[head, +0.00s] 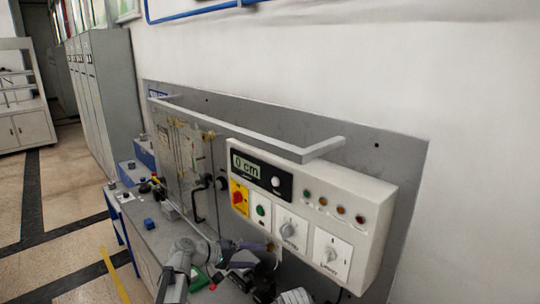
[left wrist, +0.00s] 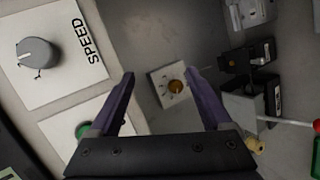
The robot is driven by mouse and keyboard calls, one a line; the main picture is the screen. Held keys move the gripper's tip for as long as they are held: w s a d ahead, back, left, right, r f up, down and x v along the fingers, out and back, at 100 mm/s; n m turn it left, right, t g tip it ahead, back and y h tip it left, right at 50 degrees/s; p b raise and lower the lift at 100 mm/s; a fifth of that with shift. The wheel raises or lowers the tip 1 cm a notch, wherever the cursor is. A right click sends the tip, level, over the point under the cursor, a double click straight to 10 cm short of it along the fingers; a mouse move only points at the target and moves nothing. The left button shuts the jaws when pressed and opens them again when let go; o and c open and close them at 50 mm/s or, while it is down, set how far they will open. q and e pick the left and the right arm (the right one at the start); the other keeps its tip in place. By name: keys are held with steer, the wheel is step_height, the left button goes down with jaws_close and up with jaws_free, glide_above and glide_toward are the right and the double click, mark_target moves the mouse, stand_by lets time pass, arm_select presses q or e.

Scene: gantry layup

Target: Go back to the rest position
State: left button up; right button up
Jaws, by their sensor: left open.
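My left gripper (head: 258,248) is in front of the lower part of the control panel (head: 318,205), at the bottom middle of the head view. In the left wrist view my left gripper (left wrist: 160,75) shows two purple fingers wide apart with nothing between them. A small white plate with a brown-yellow knob (left wrist: 176,87) appears beyond the fingers, apart from them. The SPEED dial (left wrist: 38,52) is left of the fingers, and it also shows in the head view (head: 289,230). I cannot make out my right gripper.
A grey rail (head: 250,128) juts out above the panel. A red knob on a yellow plate (head: 239,198) and a green button (head: 261,210) are on the panel. A grey bench (head: 150,232) with small fittings lies left. Lockers (head: 105,90) stand farther back; open floor lies left.

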arm_select(q)
steer(key=s+d+f+m+g+y+b, duration=0.2)
steer(key=s+d+f+m+g+y, duration=0.15)
steer(key=s+d+f, duration=0.45)
steer(key=s+a+f+m+g+y+b, duration=0.1)
steer(key=s+a+f+m+y, duration=0.1)
steer(key=s, duration=0.6)
steer(key=s+a+f+m+g+y+b, duration=0.1)
steer(key=s+a+f+m+g+y, duration=0.1)
steer(key=s+a+f+y, duration=0.2)
steer(key=s+f+y, duration=0.3)
steer(key=s, duration=0.1)
steer(key=shift+s+f, duration=0.2)
steer(key=shift+s, duration=0.2)
